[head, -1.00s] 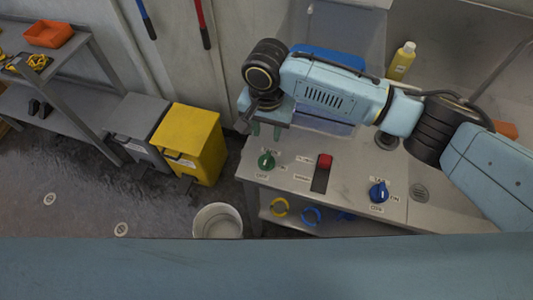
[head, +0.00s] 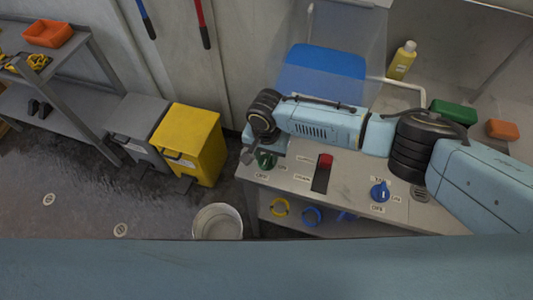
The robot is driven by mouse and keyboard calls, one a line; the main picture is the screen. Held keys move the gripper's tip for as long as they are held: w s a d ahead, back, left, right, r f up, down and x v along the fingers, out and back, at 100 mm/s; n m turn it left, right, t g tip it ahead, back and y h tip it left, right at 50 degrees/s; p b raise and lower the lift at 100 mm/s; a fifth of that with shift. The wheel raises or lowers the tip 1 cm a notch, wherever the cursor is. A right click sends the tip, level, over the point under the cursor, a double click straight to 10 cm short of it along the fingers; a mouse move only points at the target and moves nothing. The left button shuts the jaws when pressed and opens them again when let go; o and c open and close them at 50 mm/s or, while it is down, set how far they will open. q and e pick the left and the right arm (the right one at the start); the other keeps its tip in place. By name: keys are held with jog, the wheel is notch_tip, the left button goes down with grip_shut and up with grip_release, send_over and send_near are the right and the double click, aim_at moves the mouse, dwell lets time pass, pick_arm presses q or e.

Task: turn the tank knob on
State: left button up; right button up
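A green knob (head: 266,160) sits at the left end of the grey bench top, with a small label reading OFF below it. A blue knob (head: 380,192) sits further right, with small labels around it, one reading ON and one reading OFF. The writing above each knob is too small to read surely. My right gripper (head: 257,155) is down at the green knob, its arm reaching in from the right. The wrist hides part of the knob and most of the fingers, so I cannot tell whether they grip it. My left gripper is out of view.
A red lever (head: 325,160) in a dark slot stands between the knobs. A white bucket (head: 217,222) and a yellow bin (head: 190,145) stand on the floor left of the bench. A yellow bottle (head: 401,62), a green block (head: 453,111) and an orange block (head: 502,130) are at the back.

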grip_shut()
jog(key=shift+s+r+n+p, duration=0.1)
jog(key=shift+r+n+p, duration=0.05)
jog(key=shift+n+p, duration=1.7)
jog(key=shift+n, duration=0.35)
jog(key=n, duration=0.3)
jog(key=shift+n+p, duration=0.3)
jog(key=n, duration=0.3)
jog(key=shift+n, duration=0.3)
jog(key=n, duration=0.6)
jog(key=shift+p, duration=0.35)
jog(key=shift+n, duration=0.3)
